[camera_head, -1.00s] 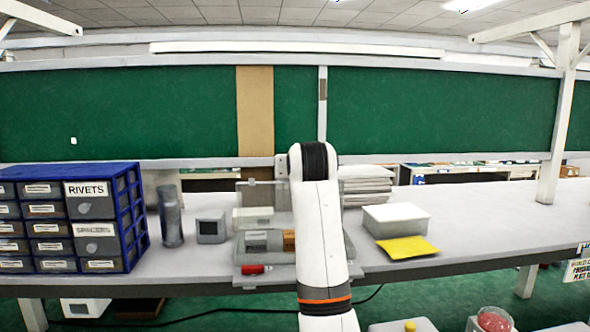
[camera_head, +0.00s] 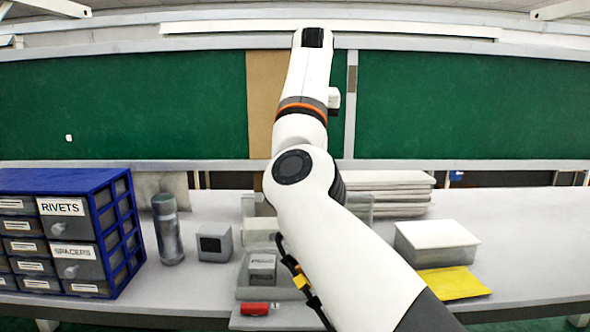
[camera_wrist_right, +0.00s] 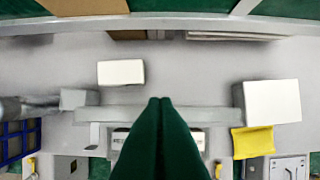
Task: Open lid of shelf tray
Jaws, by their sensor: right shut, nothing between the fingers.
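The shelf tray (camera_head: 256,291) lies on the bench, grey, with a red piece (camera_head: 255,309) at its front and a labelled block in it. A clear upright panel, apparently its lid (camera_head: 361,207), stands at its back; my arm hides its middle. In the right wrist view a grey bar (camera_wrist_right: 220,115), perhaps the lid's top edge, runs across behind the fingers. My right gripper (camera_wrist_right: 166,100) is shut and empty, its green fingertips together above the tray area; whether they touch the bar is unclear. My right arm rises across the head view. My left gripper is out of view.
A blue drawer cabinet (camera_head: 120,235), a grey canister (camera_head: 168,230) and a small grey box (camera_head: 214,242) stand left of the tray. A white-lidded box (camera_head: 437,246) and a yellow sheet (camera_head: 453,283) are at right. White stacked sheets (camera_head: 390,189) lie behind.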

